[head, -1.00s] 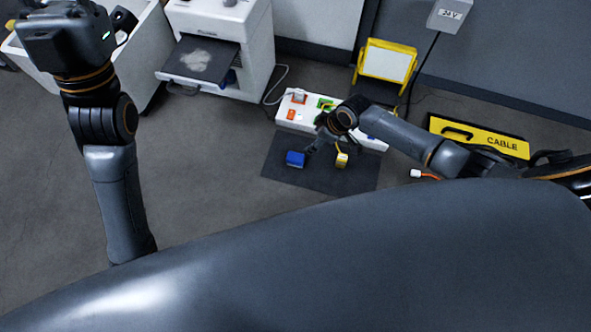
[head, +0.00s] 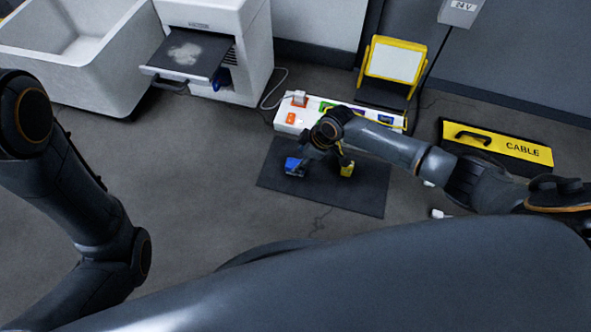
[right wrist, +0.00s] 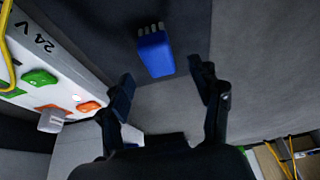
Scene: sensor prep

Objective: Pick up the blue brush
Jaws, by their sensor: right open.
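The blue brush (head: 295,166) lies on the dark mat (head: 350,198), near its left side. In the right wrist view the brush (right wrist: 154,52) is a blue block with pale prongs at its far end. It lies ahead of my right gripper's fingertips, roughly between their lines. My right gripper (right wrist: 163,88) is open, with nothing between its fingers. In the head view my right gripper (head: 312,160) is over the mat close to the brush and partly hidden by its wrist. My left arm is at the left edge; its gripper is out of view.
A yellow item (head: 347,169) stands on the mat right of the brush. Behind is a white panel (head: 285,128) with coloured parts. A yellow lamp frame (head: 394,61), a yellow cable case (head: 497,148), a white machine (head: 254,60) and a basin (head: 110,75) stand around. Floor left of the mat is clear.

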